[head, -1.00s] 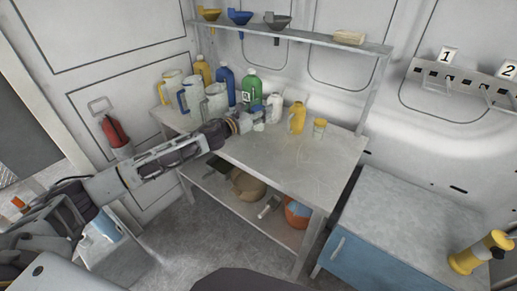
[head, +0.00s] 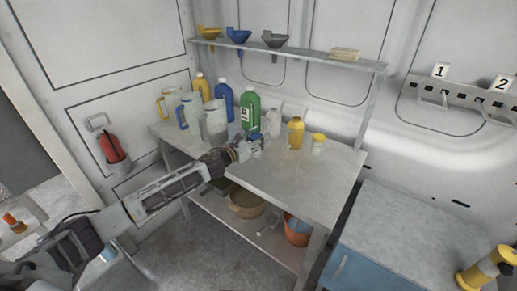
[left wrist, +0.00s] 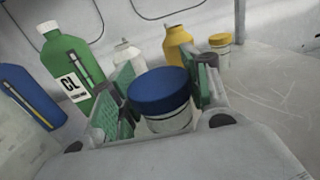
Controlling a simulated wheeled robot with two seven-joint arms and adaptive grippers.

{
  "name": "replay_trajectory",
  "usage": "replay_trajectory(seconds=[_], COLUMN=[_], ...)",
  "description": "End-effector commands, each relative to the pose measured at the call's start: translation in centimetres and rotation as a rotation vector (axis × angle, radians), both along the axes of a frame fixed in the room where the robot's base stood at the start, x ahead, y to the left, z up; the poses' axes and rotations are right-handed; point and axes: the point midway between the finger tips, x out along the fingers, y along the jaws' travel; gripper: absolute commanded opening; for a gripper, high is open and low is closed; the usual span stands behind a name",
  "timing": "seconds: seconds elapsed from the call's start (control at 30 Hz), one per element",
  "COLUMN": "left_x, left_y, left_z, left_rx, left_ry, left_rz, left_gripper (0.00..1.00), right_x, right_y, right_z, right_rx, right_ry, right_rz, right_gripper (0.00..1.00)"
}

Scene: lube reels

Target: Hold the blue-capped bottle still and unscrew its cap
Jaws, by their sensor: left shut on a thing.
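The blue-capped bottle is a short white container with a wide dark blue cap (left wrist: 160,90). In the left wrist view, its pale body (left wrist: 168,123) stands between the green-padded fingers of my left gripper (left wrist: 163,98). The gripper is shut on it, and the cap shows from above. In the head view, my left gripper (head: 252,146) is over the front left part of the workbench (head: 310,180), in front of the green bottle. The container is small and partly hidden there. My right gripper is not in view.
A green bottle (head: 251,110), blue bottle (head: 224,102) and clear jugs (head: 214,120) crowd behind and left of the gripper. A yellow bottle (head: 296,133) and small yellow-lidded jar (head: 318,142) stand to the right. The bench's right front is clear. Funnels (head: 239,37) sit on the shelf above.

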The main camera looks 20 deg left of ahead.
Motion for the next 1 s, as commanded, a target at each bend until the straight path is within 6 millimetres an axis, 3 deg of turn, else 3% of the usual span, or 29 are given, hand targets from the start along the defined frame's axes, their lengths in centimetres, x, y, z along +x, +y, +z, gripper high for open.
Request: replay_trajectory(seconds=[0.5, 1.0], left_x=[0.0, 0.0], left_y=[0.0, 0.0], left_z=[-0.8, -4.4], left_rx=[0.000, -0.001], left_ry=[0.000, 0.000], left_rz=[0.000, 0.001], left_gripper=[0.00, 0.00], right_x=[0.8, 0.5], right_y=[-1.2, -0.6], right_z=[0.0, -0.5], right_rx=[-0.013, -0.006], right_ry=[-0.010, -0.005], right_rz=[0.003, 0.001], right_gripper=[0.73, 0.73])
